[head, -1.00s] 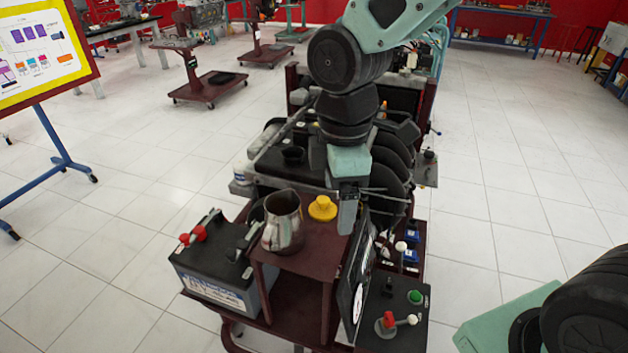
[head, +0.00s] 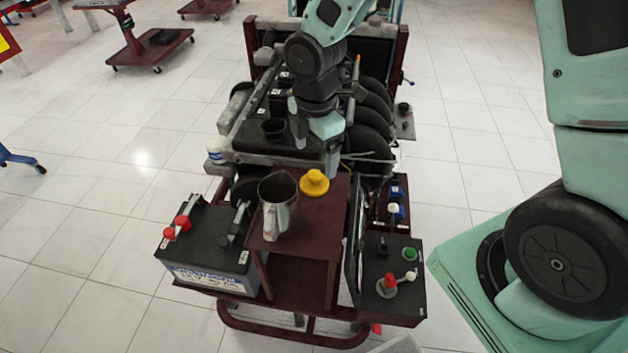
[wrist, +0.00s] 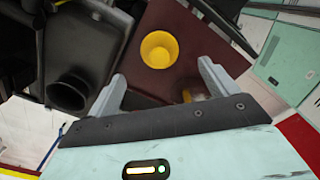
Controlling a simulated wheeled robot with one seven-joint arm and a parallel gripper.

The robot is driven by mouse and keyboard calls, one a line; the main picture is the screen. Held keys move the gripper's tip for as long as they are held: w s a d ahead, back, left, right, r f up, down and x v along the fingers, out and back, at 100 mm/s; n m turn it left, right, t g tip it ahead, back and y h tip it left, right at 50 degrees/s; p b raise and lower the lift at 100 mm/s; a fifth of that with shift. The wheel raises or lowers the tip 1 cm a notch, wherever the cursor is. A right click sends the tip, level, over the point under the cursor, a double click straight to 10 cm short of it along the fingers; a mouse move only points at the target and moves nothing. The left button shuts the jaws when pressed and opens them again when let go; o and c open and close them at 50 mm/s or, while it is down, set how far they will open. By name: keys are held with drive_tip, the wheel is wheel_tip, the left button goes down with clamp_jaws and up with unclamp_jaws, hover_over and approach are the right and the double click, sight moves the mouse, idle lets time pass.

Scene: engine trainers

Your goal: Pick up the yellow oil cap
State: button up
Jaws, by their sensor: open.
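The yellow oil cap (head: 314,183) sits on the dark red top of a small stand (head: 322,222), just right of a metal jug. My gripper (head: 315,158) is open and empty, above and a little behind the cap in the head view. In the wrist view the cap (wrist: 159,49) shows whole, ahead of and between the two spread fingers (wrist: 162,72). The fingers do not touch the cap.
The metal jug (head: 278,203) stands close beside the cap. A black battery (head: 208,245) with red terminals is at left, and a control panel (head: 389,272) at right. Engine parts (head: 262,142) with a black filler neck (head: 273,130) lie behind.

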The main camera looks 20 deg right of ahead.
sight(314, 174)
drive_tip(key=shift+f+p, duration=0.45)
drive_tip(key=shift+f, duration=3.15)
drive_tip(key=c, duration=1.1)
